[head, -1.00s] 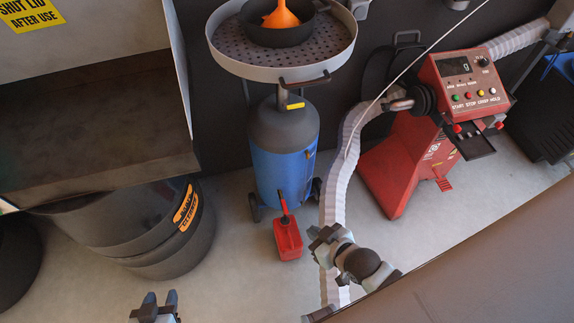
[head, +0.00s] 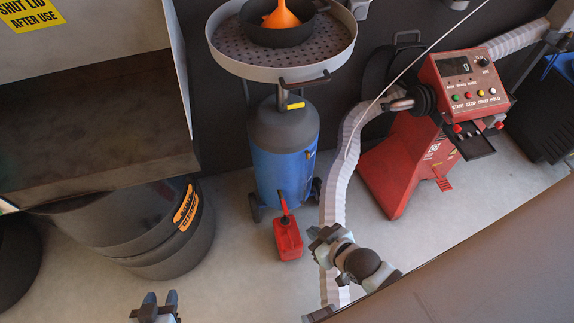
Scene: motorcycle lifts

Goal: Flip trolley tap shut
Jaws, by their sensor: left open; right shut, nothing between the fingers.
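The trolley is a blue and dark grey tank (head: 283,165) under a round perforated tray (head: 232,58), at the centre of the head view. A small yellow piece (head: 295,106), perhaps the tap lever, sits on the neck just under the tray. It is too small to tell its setting. My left gripper (head: 159,298) is open and empty at the bottom left, well apart from the trolley. My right gripper (head: 318,240) is shut and empty, below and right of the tank, near the white hose.
A red can (head: 288,240) stands on the floor before the tank. A white ribbed hose (head: 337,190) runs beside it to the red machine (head: 410,160). A black bin (head: 150,240) stands at left. An orange funnel (head: 282,15) is in a black pan on the tray.

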